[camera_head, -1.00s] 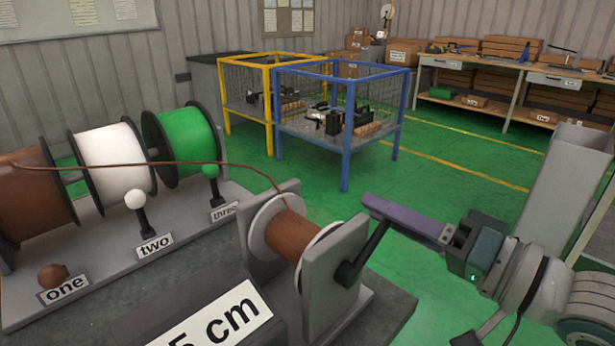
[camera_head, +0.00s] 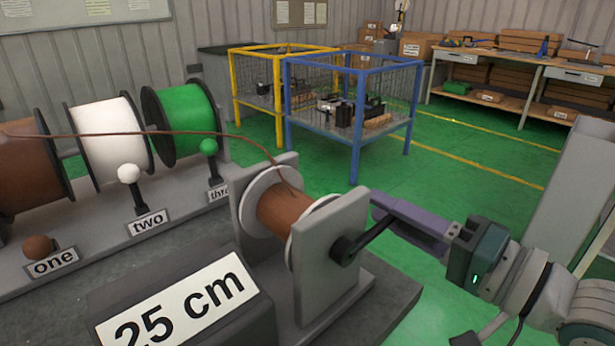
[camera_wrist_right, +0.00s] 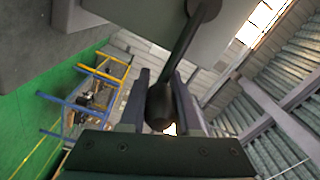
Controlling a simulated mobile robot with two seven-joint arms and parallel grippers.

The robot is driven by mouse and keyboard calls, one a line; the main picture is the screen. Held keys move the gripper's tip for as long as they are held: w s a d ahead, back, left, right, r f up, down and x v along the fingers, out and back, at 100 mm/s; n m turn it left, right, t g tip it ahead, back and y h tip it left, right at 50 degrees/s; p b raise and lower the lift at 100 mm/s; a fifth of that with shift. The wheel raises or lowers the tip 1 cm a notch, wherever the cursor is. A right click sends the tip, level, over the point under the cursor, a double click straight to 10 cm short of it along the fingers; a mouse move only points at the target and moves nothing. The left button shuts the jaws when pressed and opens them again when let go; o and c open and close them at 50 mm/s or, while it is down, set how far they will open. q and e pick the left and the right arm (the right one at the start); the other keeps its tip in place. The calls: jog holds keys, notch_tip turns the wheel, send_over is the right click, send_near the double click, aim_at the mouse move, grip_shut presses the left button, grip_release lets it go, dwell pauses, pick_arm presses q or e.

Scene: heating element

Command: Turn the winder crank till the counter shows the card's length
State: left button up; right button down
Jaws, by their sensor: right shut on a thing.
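The winder (camera_head: 325,255) has a small drum with brown wire (camera_head: 285,212) wound on it, between two grey uprights. Its black crank (camera_head: 368,238) sticks out on the right side, pointing up and right from its hub. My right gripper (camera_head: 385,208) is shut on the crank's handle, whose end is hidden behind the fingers. In the right wrist view the black knob (camera_wrist_right: 160,105) sits between the two fingers. A white plate reading "25 cm" (camera_head: 180,308) is on the dark block before the winder; I cannot tell whether it is card or counter. No separate counter reading shows. My left gripper is out of view.
Brown (camera_head: 28,170), white (camera_head: 112,140) and green (camera_head: 185,120) spools stand at the left, with levers labelled one, two and three. A brown wire (camera_head: 150,133) runs across to the drum. Blue (camera_head: 350,110) and yellow cages stand behind on open green floor.

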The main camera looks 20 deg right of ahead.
jog(key=shift+f, duration=0.1)
jog(key=c, duration=0.6)
grip_release()
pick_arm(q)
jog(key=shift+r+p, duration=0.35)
pick_arm(e)
jog(key=v, duration=1)
